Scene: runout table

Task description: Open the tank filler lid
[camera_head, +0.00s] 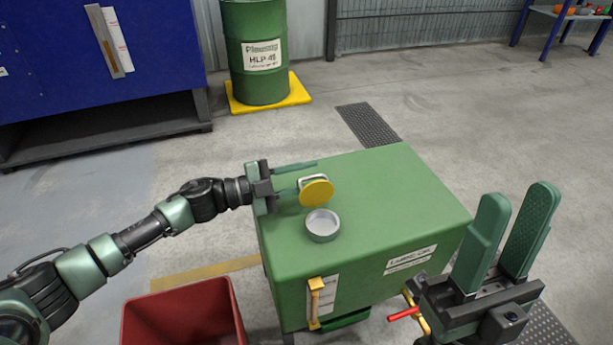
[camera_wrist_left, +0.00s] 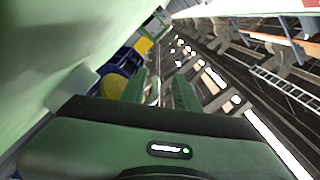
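The tank is a green box (camera_head: 370,190) with a short grey filler neck (camera_head: 322,237) on its top; the neck's mouth is uncovered. The round yellow lid (camera_head: 316,193) stands tilted up at the neck's far side, with a pale loop handle (camera_head: 313,178) behind it. My left gripper (camera_head: 308,178) is at the lid from the left, its fingers apart on either side of the handle. In the left wrist view the lid (camera_wrist_left: 112,88) is left of the open fingers (camera_wrist_left: 159,92). My right gripper (camera_head: 520,235) is open and empty, at the tank's front right.
A red bin (camera_head: 183,315) stands at the tank's front left. A yellow handle (camera_head: 315,300) and a red lever (camera_head: 403,314) are at the tank's front. A green drum (camera_head: 257,85) and a blue cabinet (camera_head: 70,60) stand behind. The tank top's right side is clear.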

